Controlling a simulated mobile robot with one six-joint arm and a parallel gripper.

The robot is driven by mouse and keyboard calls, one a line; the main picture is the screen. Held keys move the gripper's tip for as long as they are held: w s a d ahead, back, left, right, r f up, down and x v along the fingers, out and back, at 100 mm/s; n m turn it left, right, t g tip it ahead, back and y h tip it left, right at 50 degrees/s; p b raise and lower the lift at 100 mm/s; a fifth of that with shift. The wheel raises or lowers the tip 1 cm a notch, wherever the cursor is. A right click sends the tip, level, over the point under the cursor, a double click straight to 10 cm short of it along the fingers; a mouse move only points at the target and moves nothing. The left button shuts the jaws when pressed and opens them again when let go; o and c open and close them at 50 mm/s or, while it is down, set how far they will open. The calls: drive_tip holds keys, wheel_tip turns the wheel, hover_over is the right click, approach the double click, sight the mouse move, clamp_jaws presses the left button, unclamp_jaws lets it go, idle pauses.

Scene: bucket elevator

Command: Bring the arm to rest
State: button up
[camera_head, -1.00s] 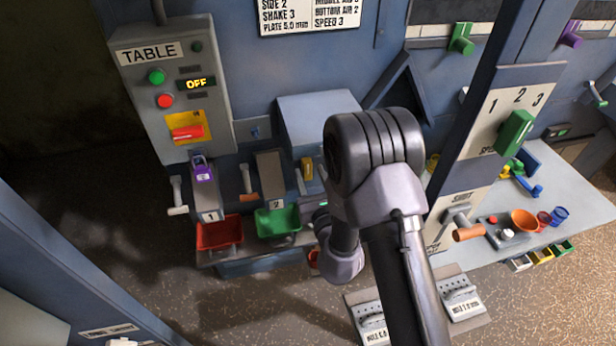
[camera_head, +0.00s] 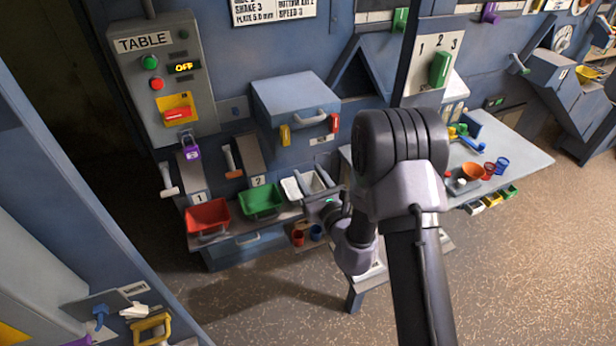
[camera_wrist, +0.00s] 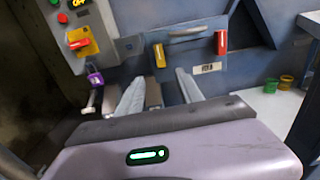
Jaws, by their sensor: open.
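My arm rises in the middle of the head view and bends over at its thick dark joint. My gripper shows in the wrist view (camera_wrist: 158,82), with its two pale fingers apart and nothing seen between them. A green light glows on its housing. In the head view the gripper is partly hidden by my arm, low in front of the bench with the red bin (camera_head: 207,217) and the green bin (camera_head: 261,201). It points toward the blue-grey box (camera_head: 292,103) with yellow and red latches. I cannot tell its exact distance from the bench.
The TABLE control panel (camera_head: 164,80) reads OFF, with a purple padlock (camera_head: 190,150) below it. A side table (camera_head: 525,155) with cups and an orange bowl (camera_head: 473,171) stands at right. A blue-grey post is at left. The speckled floor (camera_head: 500,270) is open in front.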

drive_tip(key=s+a+r+n+g+y+b, duration=0.35)
drive_tip(key=s+a+r+n+y, duration=0.25)
drive_tip(key=a+r+n+y, duration=0.3)
drive_tip(key=s+a+r+n+g+b, duration=0.1)
drive_tip(key=s+a+n+g+b, duration=0.15)
drive_tip(key=s+n+g, duration=0.45)
drive_tip(key=s+a+r+n+g+b, duration=0.1)
drive_tip(key=s+a+n+g, duration=0.25)
drive_tip(key=s, duration=0.65)
drive_tip(key=s+d+f+n+h+b, duration=0.4)
drive_tip(key=s+d+f+n+h, duration=0.25)
drive_tip(key=s+d, duration=0.35)
drive_tip(key=s+d+n+t+h+b, duration=0.1)
drive_tip(key=d+t+h, duration=0.1)
drive_tip(key=d+h, duration=0.4)
drive_tip(key=d, duration=0.3)
drive_tip(key=shift+s+d+f+n+t, duration=0.2)
drive_tip(key=shift+d+f+n+t, duration=0.2)
